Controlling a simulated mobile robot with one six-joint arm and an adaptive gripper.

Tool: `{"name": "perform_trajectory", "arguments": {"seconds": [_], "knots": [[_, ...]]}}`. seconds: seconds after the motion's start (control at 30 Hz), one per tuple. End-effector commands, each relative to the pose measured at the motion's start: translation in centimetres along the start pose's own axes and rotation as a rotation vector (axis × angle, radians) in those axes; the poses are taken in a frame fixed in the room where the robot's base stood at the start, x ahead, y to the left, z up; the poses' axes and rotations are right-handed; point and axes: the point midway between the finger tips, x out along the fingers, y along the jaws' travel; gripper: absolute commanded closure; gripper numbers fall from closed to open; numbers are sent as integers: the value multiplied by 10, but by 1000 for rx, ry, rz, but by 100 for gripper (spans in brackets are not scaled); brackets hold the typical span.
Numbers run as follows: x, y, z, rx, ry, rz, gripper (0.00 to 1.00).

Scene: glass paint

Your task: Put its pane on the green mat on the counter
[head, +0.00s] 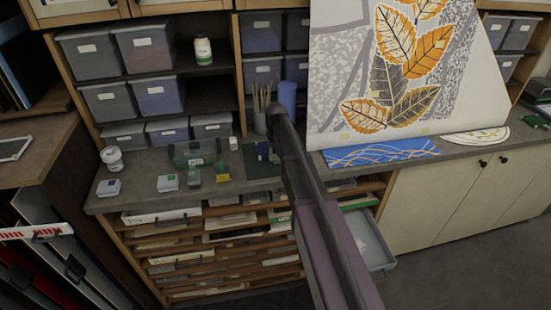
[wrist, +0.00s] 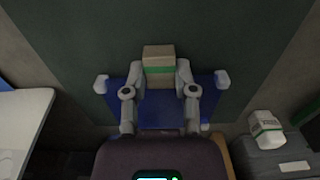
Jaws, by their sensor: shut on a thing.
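In the wrist view my gripper (wrist: 160,78) is shut on a small tan block with a green band (wrist: 158,71). A blue flat piece (wrist: 160,112) shows between and beside the fingers; I cannot tell whether it is joined to the block. A large dark green surface (wrist: 255,45), apparently the mat, fills the view behind them. I cannot tell whether the held thing touches it. In the head view my arm hides the gripper and most of that spot; a dark green patch (head: 252,166) shows on the counter (head: 137,163) left of my arm.
A tall leaf-patterned panel (head: 335,80) stands right of my arm, with a blue patterned sheet (head: 380,152) before it. Tins, small boxes and a white jar (head: 112,159) stand on the counter's left. A brush pot and a blue cylinder (head: 288,95) stand behind. A drawer (head: 368,240) is open below.

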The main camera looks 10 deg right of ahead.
Motion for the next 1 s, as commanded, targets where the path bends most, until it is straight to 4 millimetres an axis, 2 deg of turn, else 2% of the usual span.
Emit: {"name": "perform_trajectory", "arguments": {"seconds": [0.33,0.37,0.4,0.47,1.0], "knots": [[4,0,0,-1,0,0,100],[3,-1,0,-1,0,0,58],[2,-1,0,-1,0,0,46],[2,-1,0,-1,0,0,30],[-1,-1,0,-1,0,0,30]]}}
